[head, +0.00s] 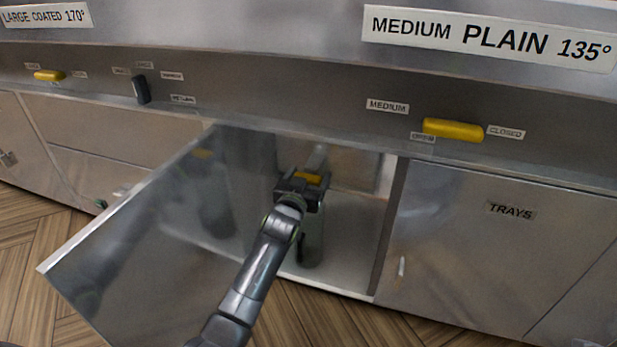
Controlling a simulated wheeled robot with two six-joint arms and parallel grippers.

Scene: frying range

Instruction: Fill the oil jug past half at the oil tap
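My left gripper (302,190) reaches into an open cupboard under the range. A yellow piece (308,177) shows at its fingers; I cannot tell whether it is gripped or lies behind them. A pale upright shape (319,157) stands just beyond the gripper, possibly a spout. A dark grey-green rounded shape (312,242) shows below the gripper, partly hidden by my arm; I cannot tell whether it is the jug or a reflection. No oil jug or oil tap can be made out for sure, and no oil level shows. My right gripper is out of view.
The cupboard's shiny door (130,265) stands open to the left of my arm. A closed door labelled TRAYS (480,270) is on the right. Yellow handles (453,130) (49,75) and a black lever (141,90) sit on the panel above. Wooden floor (30,270) lies below.

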